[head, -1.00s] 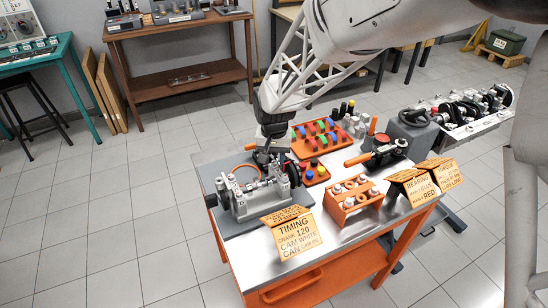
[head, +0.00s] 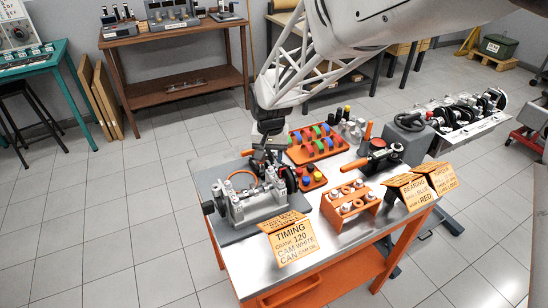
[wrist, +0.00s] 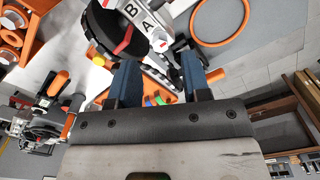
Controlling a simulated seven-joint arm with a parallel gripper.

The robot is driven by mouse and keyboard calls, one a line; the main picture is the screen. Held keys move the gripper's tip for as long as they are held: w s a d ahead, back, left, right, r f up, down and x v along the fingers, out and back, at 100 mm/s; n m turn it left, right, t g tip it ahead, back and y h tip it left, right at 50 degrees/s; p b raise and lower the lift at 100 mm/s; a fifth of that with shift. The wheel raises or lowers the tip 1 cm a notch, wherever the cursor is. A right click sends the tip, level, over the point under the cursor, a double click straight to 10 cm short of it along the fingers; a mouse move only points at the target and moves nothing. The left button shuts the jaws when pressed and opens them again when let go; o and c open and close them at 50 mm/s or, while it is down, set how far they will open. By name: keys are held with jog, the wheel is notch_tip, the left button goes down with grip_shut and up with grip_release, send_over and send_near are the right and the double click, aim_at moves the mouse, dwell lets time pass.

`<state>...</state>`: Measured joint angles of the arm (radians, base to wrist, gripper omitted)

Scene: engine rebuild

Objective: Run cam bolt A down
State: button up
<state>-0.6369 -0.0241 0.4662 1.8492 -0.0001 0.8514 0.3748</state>
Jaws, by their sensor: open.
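The grey engine assembly (head: 250,203) sits on a dark base at the left of the steel bench. In the wrist view, white labels B (wrist: 131,9) and A (wrist: 148,26) show on it, near a dark wheel (wrist: 102,30) with a red mark. A small round silver part (wrist: 160,45) is just beside the A; I cannot tell for certain if it is cam bolt A. My gripper (wrist: 159,78) is open, and nothing shows held between its blue fingers. In the head view my gripper (head: 267,158) is just above the engine's far side, and it hides part of the engine.
An orange rack with several bolts (head: 350,202), orange trays of coloured parts (head: 318,145) and a dark tool with an orange handle (head: 380,155) fill the bench. Orange cards (head: 293,247) stand at the front edge. An orange ring (head: 240,178) is by the engine.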

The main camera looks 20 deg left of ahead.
aim_at(272, 168)
jog(key=shift+w+a+r, duration=0.1)
jog(key=shift+r, duration=2.25)
jog(key=s+d+r+m, duration=0.1)
jog(key=s+d+r, duration=0.15)
jog(key=d, duration=0.55)
jog(key=s+d+r+t, duration=0.15)
jog(key=d+r, duration=0.25)
jog(key=d, duration=0.4)
jog(key=s+d+r+m, duration=0.1)
jog(key=s+d+r, duration=0.2)
jog(key=d, duration=0.5)
jog(key=s+d+m+t, duration=0.1)
jog(key=s+d, duration=1.6)
jog(key=s, duration=0.1)
jog(key=shift+s+r, duration=0.15)
jog(key=shift+s, duration=0.1)
